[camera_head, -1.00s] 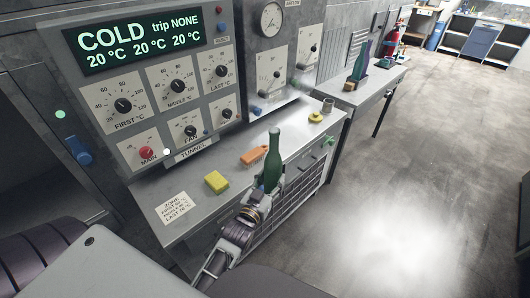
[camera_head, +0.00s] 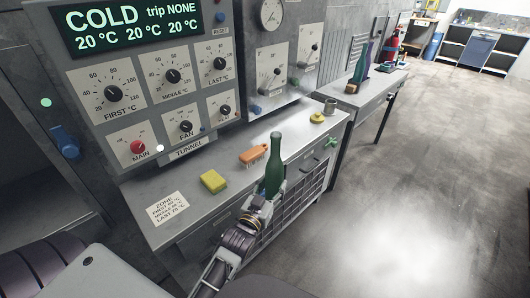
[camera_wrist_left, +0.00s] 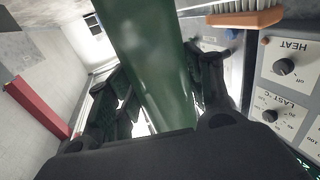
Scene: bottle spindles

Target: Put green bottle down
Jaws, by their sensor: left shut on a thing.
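A green bottle (camera_head: 273,166) stands roughly upright in my left gripper (camera_head: 270,192) in the head view, at the front edge of the grey bench (camera_head: 222,208). The gripper is shut around the bottle's lower part. In the left wrist view the bottle (camera_wrist_left: 155,62) fills the middle, with black fingers on both sides of it. The bottle's base is hidden by the gripper, so I cannot tell whether it touches the bench. My right gripper is not in view.
On the bench are a yellow sponge (camera_head: 213,181), an orange brush (camera_head: 253,154), a grey cup (camera_head: 330,106) and a small yellow thing (camera_head: 317,117). A control panel (camera_head: 150,90) stands behind. A second bench (camera_head: 372,88) holds coloured bottles. The bench top between sponge and label is clear.

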